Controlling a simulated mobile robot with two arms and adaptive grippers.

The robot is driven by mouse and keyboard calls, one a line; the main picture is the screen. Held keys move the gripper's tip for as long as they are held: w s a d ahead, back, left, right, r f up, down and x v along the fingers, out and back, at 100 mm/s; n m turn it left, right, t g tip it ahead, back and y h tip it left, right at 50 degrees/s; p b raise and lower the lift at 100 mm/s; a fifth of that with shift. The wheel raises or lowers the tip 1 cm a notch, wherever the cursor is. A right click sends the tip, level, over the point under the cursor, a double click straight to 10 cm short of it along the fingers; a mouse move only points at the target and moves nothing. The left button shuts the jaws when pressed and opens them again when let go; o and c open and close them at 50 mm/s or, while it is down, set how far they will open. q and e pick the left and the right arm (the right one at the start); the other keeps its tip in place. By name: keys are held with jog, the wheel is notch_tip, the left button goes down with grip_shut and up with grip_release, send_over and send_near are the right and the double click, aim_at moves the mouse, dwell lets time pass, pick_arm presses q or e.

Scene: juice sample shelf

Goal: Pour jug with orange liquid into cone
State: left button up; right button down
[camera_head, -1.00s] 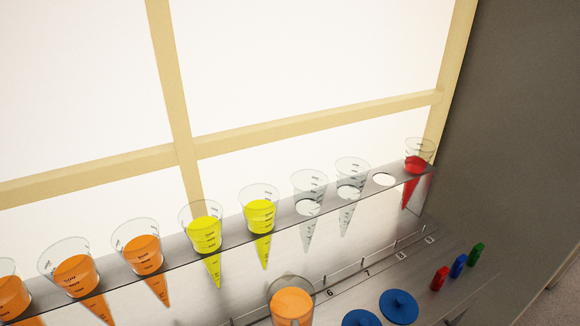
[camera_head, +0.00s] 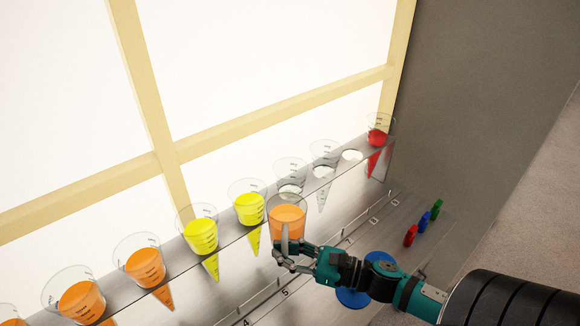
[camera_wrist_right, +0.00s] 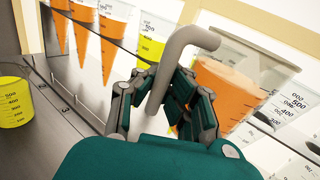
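The clear jug with orange liquid (camera_head: 287,216) is held up in front of the cone shelf (camera_head: 222,256); it also shows in the right wrist view (camera_wrist_right: 222,88). My right gripper (camera_head: 284,262) has its fingers closed around the grey jug handle (camera_wrist_right: 165,78). The jug looks about upright. Just behind it stands an empty clear cone (camera_head: 291,172), partly hidden by the jug. A second empty cone (camera_head: 324,158) stands to its right. No stream of liquid shows. My left gripper is not in view.
Two yellow-filled cones (camera_head: 248,209) and several orange-filled cones (camera_head: 145,267) stand to the left. A red-filled cone (camera_head: 378,136) is at the right end, beside an empty hole (camera_head: 352,155). Blue lids (camera_head: 352,298) lie below. A yellow jug (camera_wrist_right: 14,102) shows in the wrist view.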

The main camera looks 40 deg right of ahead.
aim_at(283, 225)
jog(key=shift+w+r+p, duration=0.1)
jog(key=shift+r+p, duration=0.55)
jog(key=shift+r, duration=0.1)
jog(key=r+m+p, duration=0.1)
jog(key=r+p, duration=0.1)
jog(key=w+d+r+m+p, duration=0.1)
jog(key=r+p, duration=0.1)
jog(key=p, duration=0.1)
jog(key=r+m+g+p, duration=0.1)
jog(key=r+p, duration=0.1)
jog(key=p, duration=0.1)
jog(key=shift+w+d+r+m+h, duration=0.15)
jog(key=shift+w+r+m+h, duration=0.15)
jog(key=shift+w+m, duration=0.1)
jog(key=shift+d, duration=0.2)
jog(key=shift+w+r+m+p, duration=0.2)
jog(key=shift+r+m+p, duration=0.1)
jog(key=shift+r+p, duration=0.3)
jog(key=shift+w+d+r+p, duration=0.15)
jog(key=shift+d+r+p, duration=0.15)
jog(key=shift+p, duration=0.25)
jog(key=shift+a+r+m, duration=0.1)
jog(key=shift+r+m, duration=0.15)
jog(key=shift+m, duration=0.05)
jog(key=shift+w+r+g, duration=0.1)
jog(key=shift+g, duration=0.2)
